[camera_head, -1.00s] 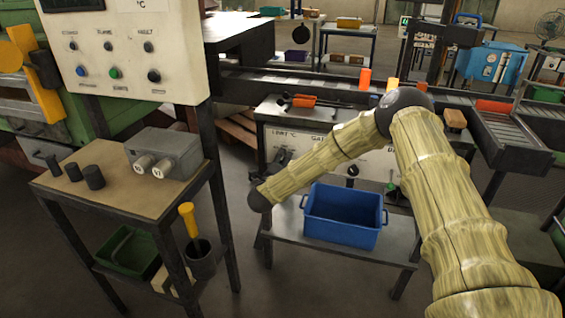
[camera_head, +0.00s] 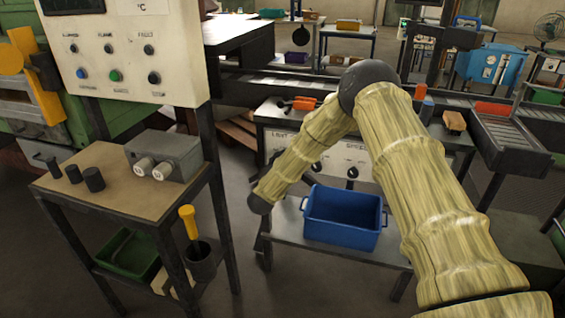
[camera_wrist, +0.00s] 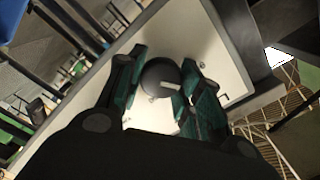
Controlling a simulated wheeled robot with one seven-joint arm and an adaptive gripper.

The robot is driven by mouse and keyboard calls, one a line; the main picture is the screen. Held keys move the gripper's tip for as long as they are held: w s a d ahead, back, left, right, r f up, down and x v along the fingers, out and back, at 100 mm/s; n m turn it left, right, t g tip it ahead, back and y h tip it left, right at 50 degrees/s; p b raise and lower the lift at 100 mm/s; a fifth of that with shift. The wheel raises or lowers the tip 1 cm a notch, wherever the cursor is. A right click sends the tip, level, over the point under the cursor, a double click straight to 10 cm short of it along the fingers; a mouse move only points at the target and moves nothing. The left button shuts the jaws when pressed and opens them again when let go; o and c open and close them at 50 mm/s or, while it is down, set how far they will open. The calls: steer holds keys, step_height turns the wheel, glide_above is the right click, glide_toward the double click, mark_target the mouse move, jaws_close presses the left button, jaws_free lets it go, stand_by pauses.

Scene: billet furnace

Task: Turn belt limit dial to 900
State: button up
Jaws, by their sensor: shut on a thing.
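A dark round dial knob (camera_wrist: 158,80) with a pale pointer line sits on a cream panel in the wrist view. My gripper (camera_wrist: 163,66) has its two dark green fingers on either side of the knob and is shut on it. No number on the dial can be read. In the head view, the cream control panel (camera_head: 338,158) under the conveyor shows lettering, partly covered by my arm, and dark knobs. Which of these is the gripped one cannot be told there. My gripper is hidden in the head view.
A blue bin (camera_head: 342,218) stands on a low table just in front of the panel, close to my arm. A wooden-topped stand (camera_head: 120,185) with a grey two-knob box (camera_head: 165,155) is at left. Open floor lies between them.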

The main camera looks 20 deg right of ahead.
steer(key=shift+n, duration=1.2)
steer(key=shift+f, duration=0.1)
steer(key=o, duration=1)
steer(key=shift+a, duration=0.1)
steer(key=shift+o, duration=0.2)
steer(key=v, duration=1.2)
